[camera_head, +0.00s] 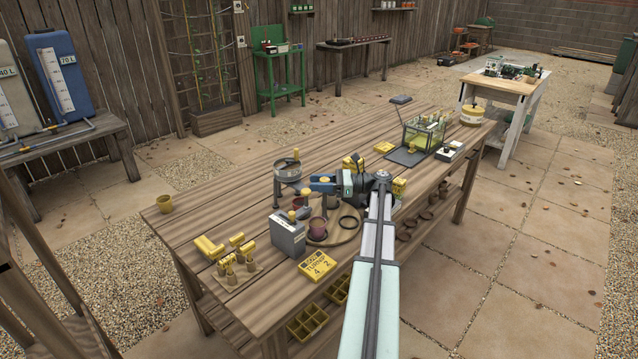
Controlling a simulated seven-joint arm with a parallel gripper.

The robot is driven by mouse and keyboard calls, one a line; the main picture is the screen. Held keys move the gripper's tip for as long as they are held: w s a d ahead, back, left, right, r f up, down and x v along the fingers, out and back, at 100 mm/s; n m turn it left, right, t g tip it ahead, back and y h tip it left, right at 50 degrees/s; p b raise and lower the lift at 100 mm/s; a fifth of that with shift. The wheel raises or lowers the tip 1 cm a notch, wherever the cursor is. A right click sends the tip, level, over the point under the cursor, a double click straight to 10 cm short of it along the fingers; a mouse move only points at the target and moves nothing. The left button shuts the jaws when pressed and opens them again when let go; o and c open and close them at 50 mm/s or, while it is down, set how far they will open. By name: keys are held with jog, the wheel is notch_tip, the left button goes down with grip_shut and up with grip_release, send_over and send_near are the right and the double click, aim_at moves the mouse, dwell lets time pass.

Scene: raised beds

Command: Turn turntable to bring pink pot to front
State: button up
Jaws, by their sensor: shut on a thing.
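The turntable (347,234) is a round wooden disc on the near part of the bench, partly hidden by my arm and a grey box. A dull pink-red pot (317,229) stands upright on its left part, right beside the grey box. A dark ring (349,222) lies on the disc to the pot's right. My gripper (309,188) reaches left over the far side of the turntable, beyond the pink pot. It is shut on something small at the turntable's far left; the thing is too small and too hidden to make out.
A grey box (288,234) stands close against the turntable's left side. A round metal sieve-like device (287,169) is just beyond my gripper. The bench's far left is mostly clear.

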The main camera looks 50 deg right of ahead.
jog(key=shift+s+n+g+y, duration=0.1)
jog(key=shift+n+g+y, duration=0.7)
jog(key=shift+g+y, duration=0.1)
jog(key=shift+a, duration=0.15)
jog(key=o, duration=1)
jog(key=shift+v, duration=3.75)
